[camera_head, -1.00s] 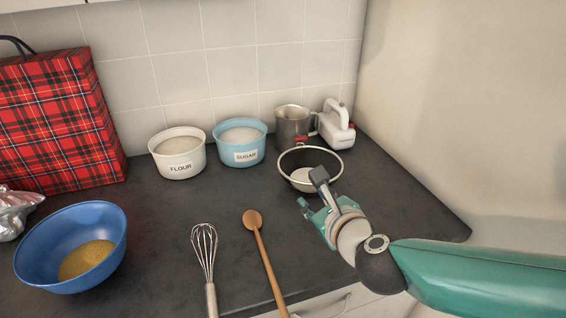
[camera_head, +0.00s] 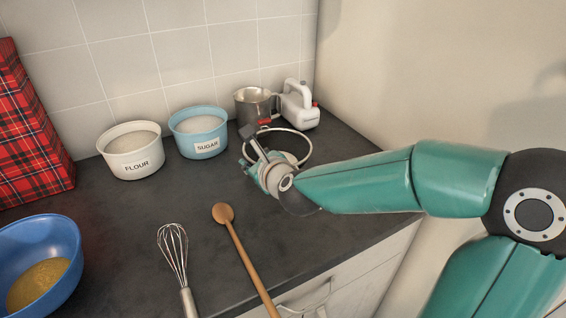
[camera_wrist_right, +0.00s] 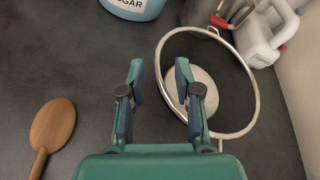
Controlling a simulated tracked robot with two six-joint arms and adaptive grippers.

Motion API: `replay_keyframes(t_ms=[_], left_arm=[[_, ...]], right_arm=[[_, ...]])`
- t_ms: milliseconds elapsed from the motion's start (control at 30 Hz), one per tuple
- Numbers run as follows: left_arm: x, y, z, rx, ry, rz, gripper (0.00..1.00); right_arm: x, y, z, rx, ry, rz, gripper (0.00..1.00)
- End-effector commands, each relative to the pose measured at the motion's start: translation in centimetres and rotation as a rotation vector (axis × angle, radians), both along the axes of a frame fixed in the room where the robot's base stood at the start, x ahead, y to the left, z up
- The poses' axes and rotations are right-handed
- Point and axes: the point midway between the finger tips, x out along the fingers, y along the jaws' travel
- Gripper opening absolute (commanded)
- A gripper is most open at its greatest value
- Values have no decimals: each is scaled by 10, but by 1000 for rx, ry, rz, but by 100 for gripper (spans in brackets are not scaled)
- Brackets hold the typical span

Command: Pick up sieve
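The sieve is a round, pale-rimmed ring (camera_head: 306,143) on the counter at the back right, partly hidden behind my right gripper. In the wrist view the sieve (camera_wrist_right: 257,98) lies right of centre, with a pale round patch inside its dark bowl. My right gripper (camera_head: 252,147) is at the sieve's near left side. In the wrist view it (camera_wrist_right: 159,68) is open, its right finger over the inside of the ring and its left finger outside. The left rim shows between the fingers; I cannot tell the height gap. My left gripper is not in view.
A metal jug (camera_head: 252,105) and a white mixer (camera_head: 299,106) stand right behind the sieve. Sugar (camera_head: 199,133) and flour (camera_head: 132,152) tubs are to the left. A whisk (camera_head: 174,255), a wooden spoon (camera_head: 240,252) and a blue bowl (camera_head: 66,235) lie nearer. A wall bounds the right.

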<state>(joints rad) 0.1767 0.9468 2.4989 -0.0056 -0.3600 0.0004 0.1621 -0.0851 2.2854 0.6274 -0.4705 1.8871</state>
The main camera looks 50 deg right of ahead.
Motion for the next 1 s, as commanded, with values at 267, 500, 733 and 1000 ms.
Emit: replay_keyframes(t_ms=[267,500,733,1000], left_arm=[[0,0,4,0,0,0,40],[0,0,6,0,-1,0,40],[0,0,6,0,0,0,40],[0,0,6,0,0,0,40]], right_arm=[[24,-10,-8,-1,2,0,33],[46,-18,-17,2,-1,2,33],[48,-18,-17,1,-1,2,33],[47,-18,-17,1,-1,2,0]])
